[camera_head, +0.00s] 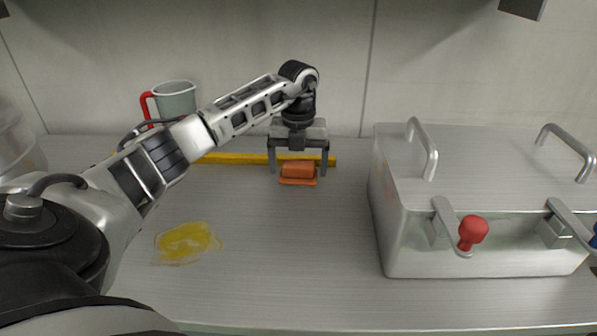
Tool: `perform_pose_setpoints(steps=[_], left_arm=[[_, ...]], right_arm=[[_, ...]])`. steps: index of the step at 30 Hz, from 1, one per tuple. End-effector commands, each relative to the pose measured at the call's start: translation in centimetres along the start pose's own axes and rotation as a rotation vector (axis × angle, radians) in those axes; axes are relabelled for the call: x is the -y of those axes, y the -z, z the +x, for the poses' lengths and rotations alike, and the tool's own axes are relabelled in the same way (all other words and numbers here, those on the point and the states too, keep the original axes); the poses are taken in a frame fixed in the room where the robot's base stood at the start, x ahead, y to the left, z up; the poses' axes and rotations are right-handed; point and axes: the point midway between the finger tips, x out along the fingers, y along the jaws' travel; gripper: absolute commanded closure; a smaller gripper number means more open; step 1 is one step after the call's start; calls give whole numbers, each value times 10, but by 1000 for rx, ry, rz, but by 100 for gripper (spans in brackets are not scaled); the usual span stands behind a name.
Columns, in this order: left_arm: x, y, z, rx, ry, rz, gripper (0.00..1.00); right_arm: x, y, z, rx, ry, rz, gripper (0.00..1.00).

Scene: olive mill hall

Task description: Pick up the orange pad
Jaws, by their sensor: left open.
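The orange pad (298,173) lies on the metal worktop toward the back, just in front of a yellow bar. My left gripper (298,168) points down over the pad, its jaws open. One finger shows on each side of the pad, with the pad's body apart from both fingers as far as I can see. The pad appears to rest on the worktop. My right gripper is not in view.
A large metal box (480,245) with handles and a red-knobbed lever stands at the right. A yellow puddle (187,241) lies at front left. A grey jug (176,98) with a red handle stands behind my left arm. The yellow bar (240,158) runs along the back.

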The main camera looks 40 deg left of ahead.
Motion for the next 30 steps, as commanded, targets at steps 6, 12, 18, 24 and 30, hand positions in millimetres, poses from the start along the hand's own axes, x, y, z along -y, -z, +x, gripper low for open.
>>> perform_pose_setpoints(steps=[6, 12, 18, 24, 30], left_arm=[[0, 0, 3, 0, 1, 1, 9], [0, 0, 3, 0, 1, 1, 46], [0, 0, 2, 1, 1, 1, 46], [0, 0, -3, 2, 2, 1, 46], [1, -1, -28, 4, 4, 2, 46]], right_arm=[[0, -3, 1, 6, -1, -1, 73], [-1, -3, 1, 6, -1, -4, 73], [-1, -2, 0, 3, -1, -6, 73], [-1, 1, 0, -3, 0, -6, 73], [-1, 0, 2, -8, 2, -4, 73]])
